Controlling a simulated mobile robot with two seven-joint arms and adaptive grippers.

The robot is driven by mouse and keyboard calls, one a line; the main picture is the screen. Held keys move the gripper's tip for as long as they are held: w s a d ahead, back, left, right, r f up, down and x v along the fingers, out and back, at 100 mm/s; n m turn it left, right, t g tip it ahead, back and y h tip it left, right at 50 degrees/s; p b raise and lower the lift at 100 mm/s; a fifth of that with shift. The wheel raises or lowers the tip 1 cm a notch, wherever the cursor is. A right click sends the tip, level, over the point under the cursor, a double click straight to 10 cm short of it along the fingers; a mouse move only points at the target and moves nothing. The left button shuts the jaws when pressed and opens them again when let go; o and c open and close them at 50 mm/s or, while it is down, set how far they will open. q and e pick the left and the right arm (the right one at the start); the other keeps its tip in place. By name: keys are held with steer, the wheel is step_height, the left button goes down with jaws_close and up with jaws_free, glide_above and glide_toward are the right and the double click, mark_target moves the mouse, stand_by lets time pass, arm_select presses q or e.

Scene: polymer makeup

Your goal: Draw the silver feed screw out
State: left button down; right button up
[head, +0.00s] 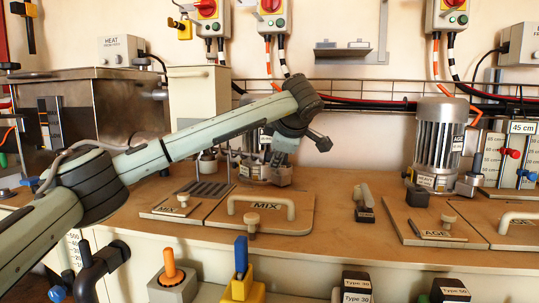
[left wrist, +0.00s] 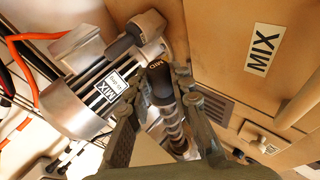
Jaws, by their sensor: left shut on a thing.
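My left gripper (left wrist: 168,72) is shut on the black handle (left wrist: 160,86), which has a white label, seen in the left wrist view. Silver ridged metal, seemingly the silver feed screw (left wrist: 172,122), shows between the fingers along the handle's line. How much of it is seated in its housing cannot be told. The silver motor marked MIX (left wrist: 92,84) is close beside the fingers. In the head view my left gripper (head: 280,176) points down at the MIX motor (head: 254,163), and the arm hides much of it. My right gripper is out of view.
The MIX lid (head: 278,216) with its cream handle lies in front of the motor, beside a slotted grate (head: 203,190). A dark-handled tool (head: 364,203) lies to the right. Hoses and a wire rail run behind.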

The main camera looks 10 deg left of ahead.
arm_select(q)
steer(key=d+p, duration=0.2)
steer(key=d, duration=0.6)
steer(key=shift+s+d, duration=0.15)
steer(key=shift+d, duration=0.1)
stand_by(0.4)
stand_by(0.4)
